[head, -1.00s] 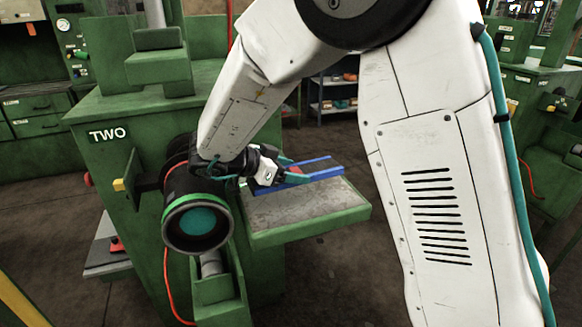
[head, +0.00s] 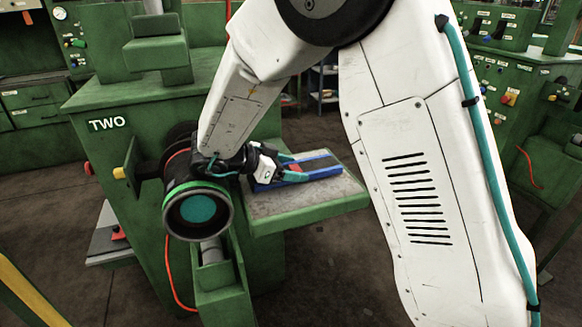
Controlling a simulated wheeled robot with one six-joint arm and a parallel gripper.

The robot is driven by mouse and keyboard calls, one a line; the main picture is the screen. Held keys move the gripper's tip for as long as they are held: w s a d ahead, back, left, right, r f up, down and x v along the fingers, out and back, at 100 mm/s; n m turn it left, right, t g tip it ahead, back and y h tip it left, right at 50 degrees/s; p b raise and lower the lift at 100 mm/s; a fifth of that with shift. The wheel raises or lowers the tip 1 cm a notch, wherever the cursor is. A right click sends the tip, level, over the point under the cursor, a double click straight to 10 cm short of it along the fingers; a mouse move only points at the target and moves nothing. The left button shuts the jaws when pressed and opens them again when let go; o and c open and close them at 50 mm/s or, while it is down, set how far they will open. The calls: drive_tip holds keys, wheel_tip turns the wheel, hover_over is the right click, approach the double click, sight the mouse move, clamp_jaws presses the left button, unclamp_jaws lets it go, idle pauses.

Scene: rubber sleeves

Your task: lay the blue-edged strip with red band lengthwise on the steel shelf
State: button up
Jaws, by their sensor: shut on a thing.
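The blue-edged strip (head: 325,171) shows in the head view with blue long edges, a grey middle and part of a red band (head: 294,167) by the fingers. It lies lengthwise along the steel shelf (head: 345,187), low over it or touching it; I cannot tell which. The shelf has a grey top and a green rim and juts from the green machine. My gripper (head: 290,170) is shut on the strip near its left end, with teal fingers.
The green machine marked TWO (head: 108,124) stands at the left and behind the shelf. A dark cylinder with a green ring and teal face (head: 197,209) is left of the shelf. Another green machine (head: 510,95) stands at the right. Floor is open in front of the shelf.

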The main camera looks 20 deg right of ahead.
drive_tip(key=shift+s+f, duration=0.1)
drive_tip(key=shift+f, duration=0.3)
